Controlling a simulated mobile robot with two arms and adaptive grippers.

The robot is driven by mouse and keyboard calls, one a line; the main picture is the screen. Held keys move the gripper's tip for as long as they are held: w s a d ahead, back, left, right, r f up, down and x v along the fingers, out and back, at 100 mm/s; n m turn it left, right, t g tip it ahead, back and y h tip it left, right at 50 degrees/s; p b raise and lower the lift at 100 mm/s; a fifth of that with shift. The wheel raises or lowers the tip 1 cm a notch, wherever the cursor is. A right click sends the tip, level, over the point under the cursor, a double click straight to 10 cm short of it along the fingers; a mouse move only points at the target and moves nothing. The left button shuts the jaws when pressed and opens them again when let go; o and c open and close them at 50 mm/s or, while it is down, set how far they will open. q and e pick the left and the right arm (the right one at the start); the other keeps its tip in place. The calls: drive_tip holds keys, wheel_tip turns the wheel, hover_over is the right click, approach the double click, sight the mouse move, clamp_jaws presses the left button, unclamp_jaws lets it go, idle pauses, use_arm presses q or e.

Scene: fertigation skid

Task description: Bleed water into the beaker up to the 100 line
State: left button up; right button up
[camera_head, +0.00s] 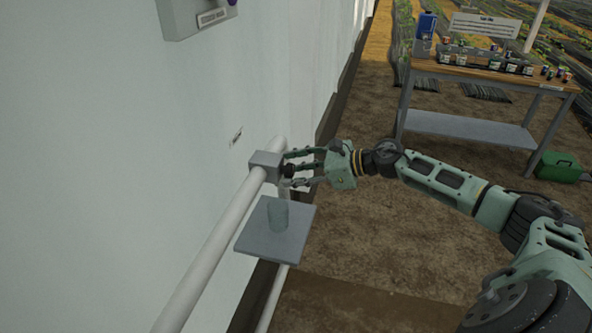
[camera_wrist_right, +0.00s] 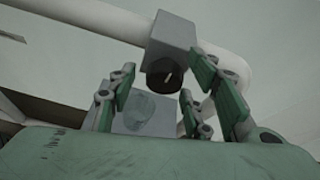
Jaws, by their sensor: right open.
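The beaker (camera_head: 278,214) is clear and stands upright on a small grey shelf (camera_head: 262,246) below the valve block. In the right wrist view the beaker (camera_wrist_right: 153,106) shows faintly between the fingers; its lines and water level are too small to read. The grey valve block (camera_head: 265,164) sits on a white pipe. Its dark round knob with a light mark shows in the right wrist view (camera_wrist_right: 163,76). My right gripper (camera_head: 287,169) is open, with its fingers around the knob's sides and no clear grip on it. My left gripper is not in view.
The white pipe (camera_head: 212,255) runs along the pale wall (camera_head: 120,150). A grey box (camera_head: 195,14) hangs on the wall above. A wooden bench (camera_head: 490,75) with bottles and small pots stands at the back right, a green can (camera_head: 559,167) beside it. The soil floor between is clear.

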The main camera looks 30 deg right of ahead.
drive_tip(key=shift+c, duration=0.5)
drive_tip(key=shift+f, duration=0.1)
drive_tip(key=c, duration=1)
drive_tip(key=shift+f, duration=0.15)
drive_tip(key=n+b, duration=0.2)
drive_tip(key=b, duration=0.1)
drive_tip(key=shift+s+a+f+t+h+b, duration=0.1)
drive_tip(key=shift+a+f+t+h+b, duration=0.05)
drive_tip(key=shift+f+t+h+b, duration=0.2)
drive_tip(key=shift+r, duration=0.1)
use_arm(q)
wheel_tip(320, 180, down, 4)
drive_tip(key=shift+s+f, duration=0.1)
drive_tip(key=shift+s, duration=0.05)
use_arm(e)
drive_tip(key=shift+r+n+t+h, duration=0.2)
drive_tip(key=shift+n+t+h, duration=0.05)
drive_tip(key=shift+n, duration=0.05)
